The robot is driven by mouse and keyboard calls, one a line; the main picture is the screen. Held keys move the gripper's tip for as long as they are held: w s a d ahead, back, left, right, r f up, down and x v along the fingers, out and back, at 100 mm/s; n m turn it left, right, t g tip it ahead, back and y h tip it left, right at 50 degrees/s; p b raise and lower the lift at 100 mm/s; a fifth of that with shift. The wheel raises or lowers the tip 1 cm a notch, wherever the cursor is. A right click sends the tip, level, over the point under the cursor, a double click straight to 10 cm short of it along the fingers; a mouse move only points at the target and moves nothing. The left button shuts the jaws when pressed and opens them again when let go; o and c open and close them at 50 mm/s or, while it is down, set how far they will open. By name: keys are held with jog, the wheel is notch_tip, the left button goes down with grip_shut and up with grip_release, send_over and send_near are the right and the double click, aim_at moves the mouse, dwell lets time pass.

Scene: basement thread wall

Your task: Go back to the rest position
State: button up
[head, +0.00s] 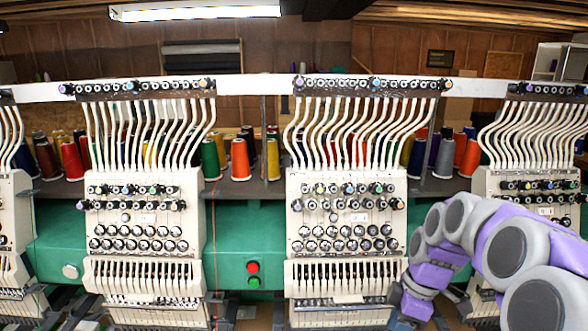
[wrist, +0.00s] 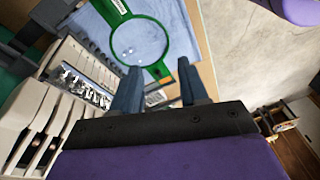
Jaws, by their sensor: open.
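My gripper (wrist: 160,88) shows in the wrist view with its two dark fingers apart and nothing between them. Beyond the fingertips lie a green hoop (wrist: 112,48) and blue cloth (wrist: 150,12). The cream embroidery machine head (wrist: 35,120) stands close on the left of the wrist view. In the head view my purple and grey arm reaches in from the lower right, bent down beside the middle machine head (head: 345,225). The fingers are hidden or too small to make out in the head view.
Another machine head (head: 145,230) stands on the left and one more (head: 530,195) behind my arm. Thread cones (head: 240,160) line the shelf behind. A red button (head: 253,267) sits above a green one on the green panel. Pale floor (wrist: 265,60) is clear at right in the wrist view.

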jog(key=s+a+m+h, duration=0.1)
jog(key=s+a+m, duration=0.5)
jog(key=s, duration=0.6)
jog(key=s+a+f+m+h+b, duration=0.1)
jog(key=s+m, duration=0.3)
jog(key=s, duration=0.4)
jog(key=s+a+f+m+g+b, duration=0.1)
jog(key=s+f+m, duration=0.2)
jog(key=s, duration=0.5)
jog(key=shift+m+h, duration=0.4)
jog(key=shift+m, duration=0.4)
jog(key=shift+a, duration=0.1)
jog(key=shift+c, duration=0.2)
